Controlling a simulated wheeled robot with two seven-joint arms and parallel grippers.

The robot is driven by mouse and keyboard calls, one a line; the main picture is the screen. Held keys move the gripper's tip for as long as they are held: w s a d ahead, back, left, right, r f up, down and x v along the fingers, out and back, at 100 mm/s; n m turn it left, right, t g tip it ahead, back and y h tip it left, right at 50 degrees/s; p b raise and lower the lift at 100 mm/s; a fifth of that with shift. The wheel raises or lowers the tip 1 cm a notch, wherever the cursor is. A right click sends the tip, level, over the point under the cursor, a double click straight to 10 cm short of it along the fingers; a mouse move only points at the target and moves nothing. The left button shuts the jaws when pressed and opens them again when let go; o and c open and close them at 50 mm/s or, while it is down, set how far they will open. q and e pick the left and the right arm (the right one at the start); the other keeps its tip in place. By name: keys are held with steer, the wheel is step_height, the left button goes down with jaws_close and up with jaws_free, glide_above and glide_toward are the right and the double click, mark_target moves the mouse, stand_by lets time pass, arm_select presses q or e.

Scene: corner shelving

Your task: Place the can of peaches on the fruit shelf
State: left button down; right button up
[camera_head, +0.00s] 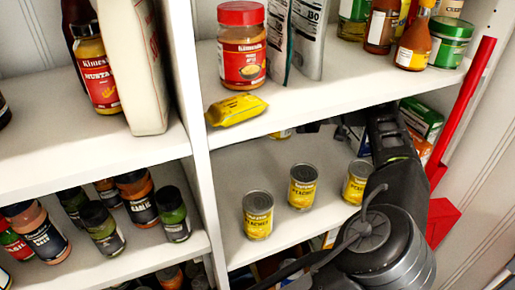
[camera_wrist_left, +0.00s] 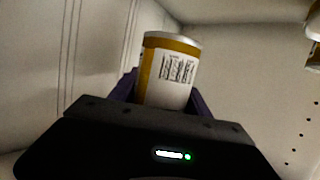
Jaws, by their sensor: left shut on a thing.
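My left gripper (camera_wrist_left: 167,88) is shut on a can (camera_wrist_left: 172,70) with a yellow and white label and a silvery rim. A barcode faces the wrist camera, so its name cannot be read. In the head view a small yellow piece (camera_head: 282,134), likely this can, shows below the upper shelf's edge, beside dark gripper parts. Three yellow-labelled cans stand upright on the middle-right shelf (camera_head: 235,178): a left can (camera_head: 258,222) and a middle can (camera_head: 302,192), and a right can (camera_head: 356,184) beside my arm. The left label appears to read peaches. My right gripper is not in view.
The shelf above holds a red-lidded jar (camera_head: 241,52), a yellow packet (camera_head: 236,110) at its edge, and several bottles. A white upright (camera_head: 190,100) divides the shelving. Spice jars (camera_head: 103,228) stand lower left. Boxes (camera_head: 422,120) are at the right. The shelf's left part looks clear.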

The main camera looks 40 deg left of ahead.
arm_select(q)
steer(key=w+a, duration=0.3)
steer(key=a, duration=0.2)
step_height(320, 180, down, 6)
steer(key=b, duration=0.3)
steer(key=shift+a+f, duration=0.25)
steer(key=shift+a, duration=0.1)
step_height(320, 180, down, 4)
steer(key=shift+b, duration=0.55)
steer(key=shift+a+f, duration=0.1)
steer(key=shift+f, duration=0.3)
steer(key=c, duration=0.8)
jaws_free()
steer(key=shift+f, duration=0.1)
